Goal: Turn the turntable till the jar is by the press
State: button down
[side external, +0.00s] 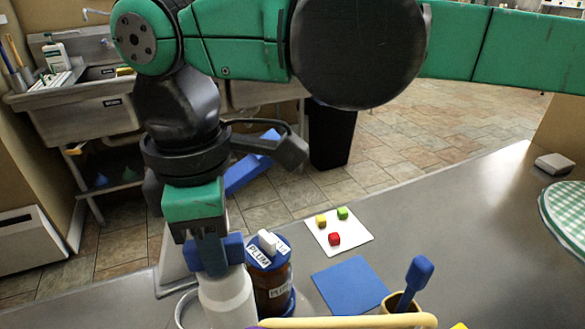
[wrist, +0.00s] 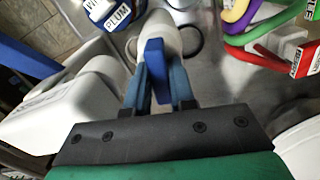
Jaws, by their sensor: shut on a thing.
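A brown jar (side external: 271,292) with a blue lid marked PLUM stands beside my gripper, to its right in the side view. Its lid also shows at the top left of the wrist view (wrist: 98,12). My gripper (side external: 211,262) points down and is shut on a blue piece (wrist: 153,58). This piece is just above a white rounded body (side external: 228,301); I cannot tell whether they are joined. A blue edge shows low beside the jar; I cannot tell whether it is the turntable. I cannot make out the press for certain.
A white board (side external: 352,239) with small coloured cubes and a blue mat (side external: 350,284) lie to the right. A cup (side external: 398,303) holds a blue-handled tool (side external: 416,277). The counter beyond the mat is mostly clear.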

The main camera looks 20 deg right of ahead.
jog(key=shift+n, duration=5.6)
jog(key=c, duration=0.7)
grip_release()
jog(key=shift+c, duration=0.2)
jog(key=shift+r, duration=2.85)
